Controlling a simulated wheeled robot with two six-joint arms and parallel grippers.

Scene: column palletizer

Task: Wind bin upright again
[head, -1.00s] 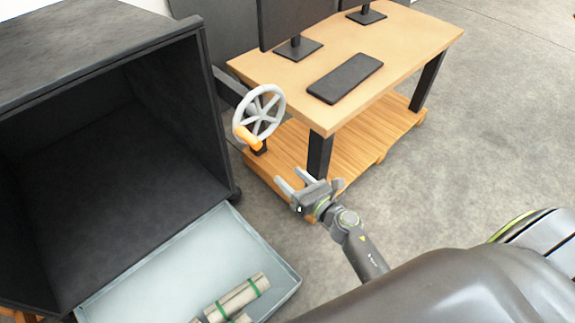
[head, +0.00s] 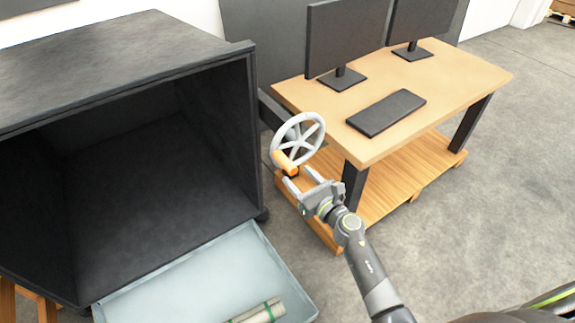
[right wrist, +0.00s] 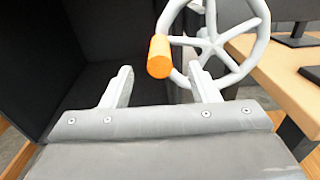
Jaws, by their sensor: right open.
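The black bin (head: 150,70) lies tipped at the left of the head view, its open mouth facing me. A grey handwheel (head: 316,128) with an orange handle (head: 285,162) stands between the bin and the desk. The wheel (right wrist: 246,66) and handle (right wrist: 159,57) also show in the right wrist view. My right gripper (head: 300,178) is open, just below and in front of the handle. In the right wrist view its two fingers (right wrist: 162,85) point at the handle, with nothing between them. My left gripper is not in view.
A wooden desk (head: 455,85) with monitors and a black keyboard (head: 387,113) stands right of the wheel, with a slatted wooden platform (head: 405,195) beneath. A pale tray (head: 215,272) below the bin mouth holds rolled bundles (head: 262,312). Grey floor is clear at the right.

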